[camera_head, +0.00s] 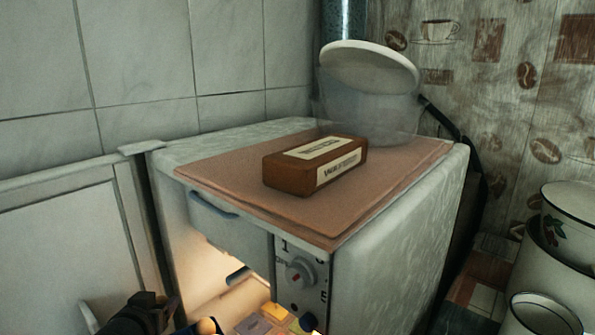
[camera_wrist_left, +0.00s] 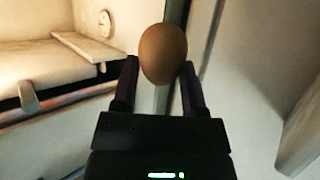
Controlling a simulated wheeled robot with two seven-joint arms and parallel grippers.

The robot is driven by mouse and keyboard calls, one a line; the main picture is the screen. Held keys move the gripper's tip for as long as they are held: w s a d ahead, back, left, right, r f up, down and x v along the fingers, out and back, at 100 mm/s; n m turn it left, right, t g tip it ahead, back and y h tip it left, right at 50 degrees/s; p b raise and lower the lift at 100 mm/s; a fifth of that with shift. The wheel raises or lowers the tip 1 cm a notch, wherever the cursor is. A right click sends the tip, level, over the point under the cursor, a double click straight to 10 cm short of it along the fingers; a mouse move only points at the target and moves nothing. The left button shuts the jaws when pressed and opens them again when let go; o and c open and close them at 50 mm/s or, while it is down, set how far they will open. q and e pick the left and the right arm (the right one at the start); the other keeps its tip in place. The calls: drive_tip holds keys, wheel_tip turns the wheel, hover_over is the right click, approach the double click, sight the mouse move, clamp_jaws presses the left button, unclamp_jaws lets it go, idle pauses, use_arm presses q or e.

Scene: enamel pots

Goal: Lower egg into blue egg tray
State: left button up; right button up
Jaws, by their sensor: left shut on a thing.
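A brown egg (camera_wrist_left: 163,54) sits upright between the two dark fingers of my left gripper (camera_wrist_left: 160,78) in the left wrist view. The fingers press on it from both sides, and its top stands clear of the fingertips. In the head view my left gripper (camera_head: 145,314) shows only in part at the bottom left edge, in front of the opened fridge. My right gripper is not in view.
The small fridge (camera_head: 400,245) has a lit interior (camera_head: 215,265), also at left in the wrist view (camera_wrist_left: 50,60). Its white door (camera_head: 70,235) stands open at left. A brown box (camera_head: 315,166) lies on the mat on top. Enamel pots (camera_head: 560,250) stand at right.

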use_arm(q)
wheel_tip(320, 180, down, 3)
drive_tip(key=shift+b, duration=0.85)
drive_tip(key=shift+r, duration=0.15)
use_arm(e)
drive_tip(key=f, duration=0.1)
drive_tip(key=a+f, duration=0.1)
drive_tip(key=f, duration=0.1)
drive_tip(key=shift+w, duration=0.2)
use_arm(q)
drive_tip(key=shift+s+d+p, duration=0.2)
drive_tip(key=shift+d+p, duration=0.45)
drive_tip(key=shift+d, duration=0.3)
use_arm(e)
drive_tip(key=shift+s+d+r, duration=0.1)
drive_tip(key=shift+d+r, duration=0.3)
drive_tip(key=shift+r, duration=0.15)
